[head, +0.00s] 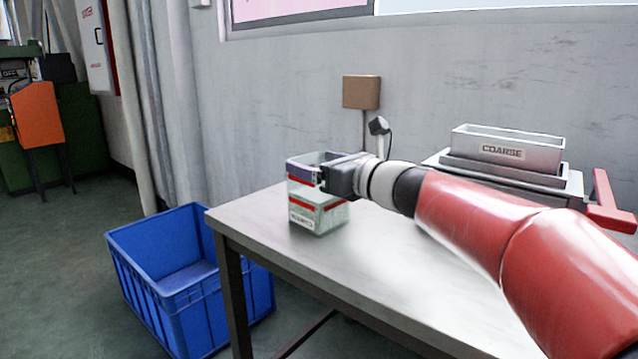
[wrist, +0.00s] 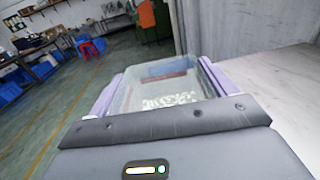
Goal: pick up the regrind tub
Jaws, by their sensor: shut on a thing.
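The regrind tub (head: 319,215) is a clear box with a red band and a white label, near the left end of the table in the head view. It looks upright; I cannot tell whether its base touches the table. My gripper (head: 322,172) is shut on the tub near its top, coming from the right. In the wrist view the tub (wrist: 160,92) lies between the two purple fingers of my gripper (wrist: 158,90), with pale granules inside. Part of its upper right side is hidden by my gripper in the head view.
The grey table (head: 262,222) has free room to the tub's right. A metal bin labelled COARSE (head: 540,152) stands on equipment at the back right, with a red handle (head: 606,205). A blue crate (head: 165,290) is on the floor at left. The wall is close behind.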

